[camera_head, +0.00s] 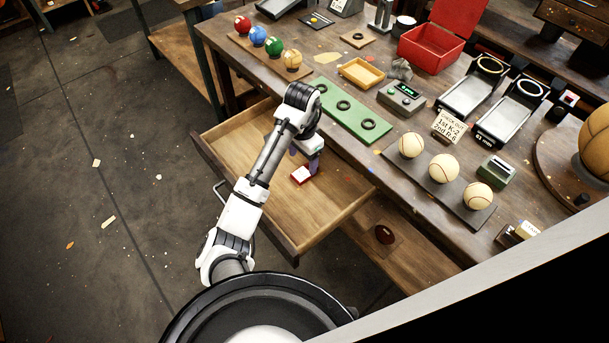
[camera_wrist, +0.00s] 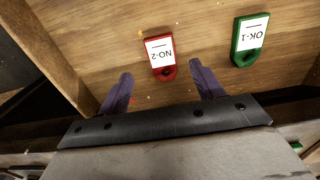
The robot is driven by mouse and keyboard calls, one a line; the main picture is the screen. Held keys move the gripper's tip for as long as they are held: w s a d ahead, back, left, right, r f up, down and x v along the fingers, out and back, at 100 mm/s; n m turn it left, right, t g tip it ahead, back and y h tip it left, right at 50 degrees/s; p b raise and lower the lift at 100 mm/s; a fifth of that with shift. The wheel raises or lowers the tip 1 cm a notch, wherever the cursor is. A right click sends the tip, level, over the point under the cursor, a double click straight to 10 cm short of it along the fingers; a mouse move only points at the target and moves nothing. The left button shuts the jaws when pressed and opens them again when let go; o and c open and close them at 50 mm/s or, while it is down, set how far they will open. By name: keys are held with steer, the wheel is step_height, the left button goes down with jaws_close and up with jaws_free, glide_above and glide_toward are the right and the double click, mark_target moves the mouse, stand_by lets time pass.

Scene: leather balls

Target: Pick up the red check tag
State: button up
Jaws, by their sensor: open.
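The red check tag (camera_wrist: 161,58) lies on the wooden floor of the open drawer, with a white label reading "NO-2" and a hole at its near end. In the head view the red tag (camera_head: 301,175) lies in the drawer just by my gripper. My gripper (camera_wrist: 160,85) is open and empty, its two purple fingers on either side of the tag's near end, apart from it; how high they are above the drawer floor I cannot tell. In the head view my gripper (camera_head: 308,166) reaches down into the drawer. A green tag (camera_wrist: 250,40) labelled "OK-1" lies to the right in the wrist view.
The open drawer (camera_head: 230,122) has raised wooden walls around the tags. The workbench stands behind it, with a green board (camera_head: 349,115), a row of cream balls (camera_head: 443,168) and a red box (camera_head: 434,45). Much of the drawer floor is bare.

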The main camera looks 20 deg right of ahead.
steer(key=shift+w+f+b, duration=0.1)
steer(key=shift+f+b, duration=0.35)
steer(key=shift+f, duration=2.65)
steer(key=shift+c, duration=0.3)
steer(key=c, duration=1)
